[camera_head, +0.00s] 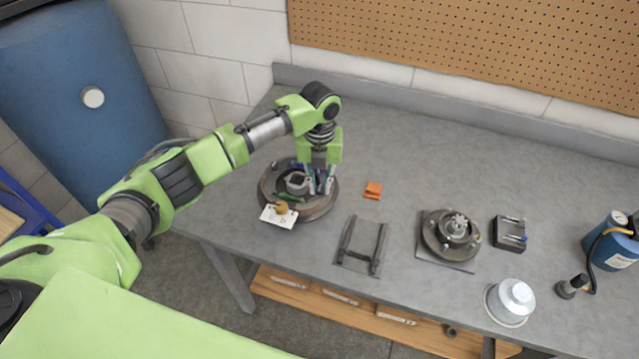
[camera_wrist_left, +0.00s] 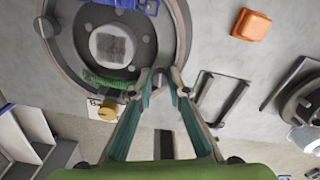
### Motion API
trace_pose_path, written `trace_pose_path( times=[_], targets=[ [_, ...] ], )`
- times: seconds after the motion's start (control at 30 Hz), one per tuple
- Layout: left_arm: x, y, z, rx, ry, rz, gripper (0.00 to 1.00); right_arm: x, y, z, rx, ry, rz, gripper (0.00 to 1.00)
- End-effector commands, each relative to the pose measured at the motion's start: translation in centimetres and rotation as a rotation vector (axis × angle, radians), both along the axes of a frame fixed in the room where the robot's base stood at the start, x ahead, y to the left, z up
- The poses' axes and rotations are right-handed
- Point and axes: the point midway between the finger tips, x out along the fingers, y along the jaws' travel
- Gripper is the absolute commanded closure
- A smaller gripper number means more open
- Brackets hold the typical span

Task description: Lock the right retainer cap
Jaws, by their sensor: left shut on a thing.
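A round brake assembly (camera_head: 266,193) lies on the grey bench at the left; its rim also shows in the left wrist view (camera_wrist_left: 62,52). A green spring (camera_wrist_left: 108,81) and a blue part (camera_wrist_left: 118,3) are on it, with a square-faced hub (camera_wrist_left: 112,46) at the middle. My left gripper (camera_head: 320,189) points down over the assembly's right side. Its fingertips (camera_wrist_left: 168,82) are shut on a small grey part, which I take for the right retainer cap (camera_wrist_left: 160,74); it is mostly hidden by the fingers. Whether it is locked cannot be seen. My right gripper is not in view.
A white tag (camera_head: 270,218) with a brass knob (camera_head: 282,207) sits at the assembly's front edge. An orange block (camera_head: 373,190), a dark metal frame (camera_head: 362,248), a second hub (camera_head: 450,235) and a white-lidded jar (camera_head: 515,296) stand to the right. Bare bench lies behind them.

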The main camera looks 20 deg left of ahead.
Motion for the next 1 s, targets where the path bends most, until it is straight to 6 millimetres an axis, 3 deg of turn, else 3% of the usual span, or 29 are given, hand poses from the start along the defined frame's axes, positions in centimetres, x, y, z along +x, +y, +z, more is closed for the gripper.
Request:
trace_pose_path(
  times=[0.33, 0.83, 0.87, 0.9, 1.0],
  targets=[
    [0.05, -0.06, 0.12, -0.002, -0.002, -0.123, 1.0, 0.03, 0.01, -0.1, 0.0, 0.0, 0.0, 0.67],
    [0.05, -0.04, 0.13, -0.001, -0.001, -0.139, 1.0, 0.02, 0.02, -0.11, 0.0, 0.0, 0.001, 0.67],
    [0.06, -0.04, 0.13, -0.001, -0.001, -0.138, 0.79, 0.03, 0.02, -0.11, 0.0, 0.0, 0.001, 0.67],
    [0.06, -0.04, 0.13, -0.001, -0.001, -0.138, 0.68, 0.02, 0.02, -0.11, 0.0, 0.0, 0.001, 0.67],
    [0.05, -0.03, 0.11, -0.001, -0.001, -0.138, 0.67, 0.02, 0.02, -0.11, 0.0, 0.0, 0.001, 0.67]
  ],
)
